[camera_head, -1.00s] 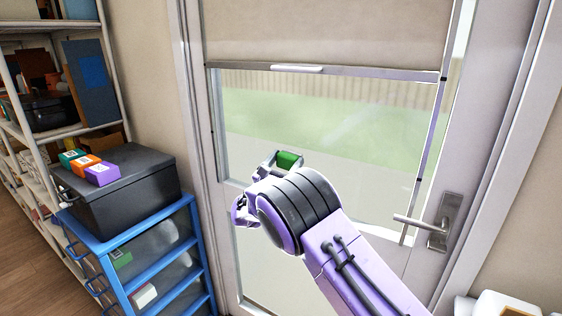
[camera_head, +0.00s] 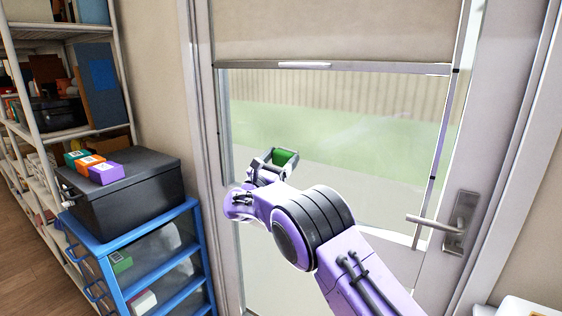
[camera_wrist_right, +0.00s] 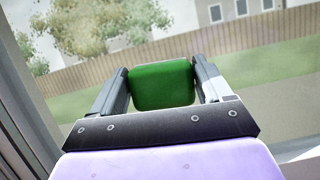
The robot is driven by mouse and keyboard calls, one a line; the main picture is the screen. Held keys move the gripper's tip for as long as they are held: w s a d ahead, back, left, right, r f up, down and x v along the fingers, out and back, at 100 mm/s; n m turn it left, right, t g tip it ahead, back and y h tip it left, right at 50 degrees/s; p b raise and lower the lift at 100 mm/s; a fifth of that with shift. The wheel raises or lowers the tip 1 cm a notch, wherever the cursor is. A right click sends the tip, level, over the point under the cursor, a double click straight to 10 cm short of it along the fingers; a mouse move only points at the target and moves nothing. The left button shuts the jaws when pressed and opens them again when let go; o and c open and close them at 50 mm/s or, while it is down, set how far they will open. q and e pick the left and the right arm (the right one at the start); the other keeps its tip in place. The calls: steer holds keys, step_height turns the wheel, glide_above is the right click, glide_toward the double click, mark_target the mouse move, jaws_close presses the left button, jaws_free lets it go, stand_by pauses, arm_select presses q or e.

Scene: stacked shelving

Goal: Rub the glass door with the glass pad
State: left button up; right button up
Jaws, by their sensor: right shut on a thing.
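The glass door (camera_head: 335,110) fills the middle of the head view, with a fence and grass seen through its pane. My right gripper (camera_head: 272,162) is shut on the green glass pad (camera_head: 285,157), in front of the lower left part of the pane. In the right wrist view the pad (camera_wrist_right: 162,84) sits between the two fingers of the gripper (camera_wrist_right: 163,86), with the pane beyond it. I cannot tell whether the pad touches the glass. My left gripper is not in view.
A door handle (camera_head: 436,223) is at the right of the door. To the left, a black box (camera_head: 125,200) with small orange, green and purple boxes (camera_head: 92,163) stands on a blue drawer unit (camera_head: 140,236). White shelving (camera_head: 35,145) stands at the far left.

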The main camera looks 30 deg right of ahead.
steer(key=shift+s+a+f, duration=0.15)
steer(key=shift+a, duration=0.25)
steer(key=shift+s+a+b, duration=0.25)
steer(key=shift+s+a, duration=0.05)
steer(key=shift+a, duration=0.4)
steer(key=shift+s+a+b, duration=0.2)
steer(key=shift+s+a, duration=0.1)
steer(key=shift+a, duration=0.45)
steer(key=shift+s+a+b, duration=0.25)
steer(key=shift+s+a, duration=0.05)
steer(key=shift+a, duration=0.4)
steer(key=a, duration=0.1)
steer(key=s+a+b, duration=0.1)
steer(key=a, duration=0.1)
steer(key=shift+s, duration=0.1)
steer(key=shift+d, duration=0.15)
